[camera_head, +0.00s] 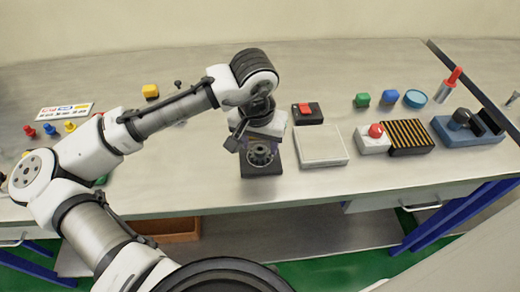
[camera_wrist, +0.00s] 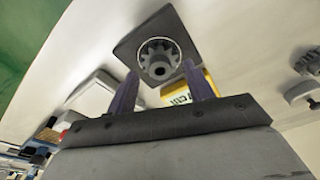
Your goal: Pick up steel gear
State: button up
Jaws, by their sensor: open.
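The steel gear (camera_head: 260,153) is a small toothed grey ring on a dark square base (camera_head: 262,170) near the front middle of the bench. In the wrist view the gear (camera_wrist: 159,59) shows its teeth and centre hole, on the dark base plate (camera_wrist: 128,48). My gripper (camera_wrist: 161,85) is open, its two purple-grey fingers apart and the space between them empty. The gear shows just past the fingertips, between their lines. In the head view my wrist hangs over the gear and partly hides my fingers; contact cannot be told.
Right of the base lie a pale flat tray (camera_head: 321,146) and a black box with a red top (camera_head: 307,113). Farther right is a striped black block (camera_head: 409,137). A yellow labelled thing (camera_wrist: 190,88) shows behind my fingers. Other grey round parts (camera_wrist: 304,91) lie at right.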

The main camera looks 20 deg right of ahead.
jog(key=shift+w+f, duration=0.1)
jog(key=shift+f, duration=0.55)
jog(key=c, duration=0.9)
jog(key=shift+o, duration=0.2)
jog(key=shift+r, duration=0.1)
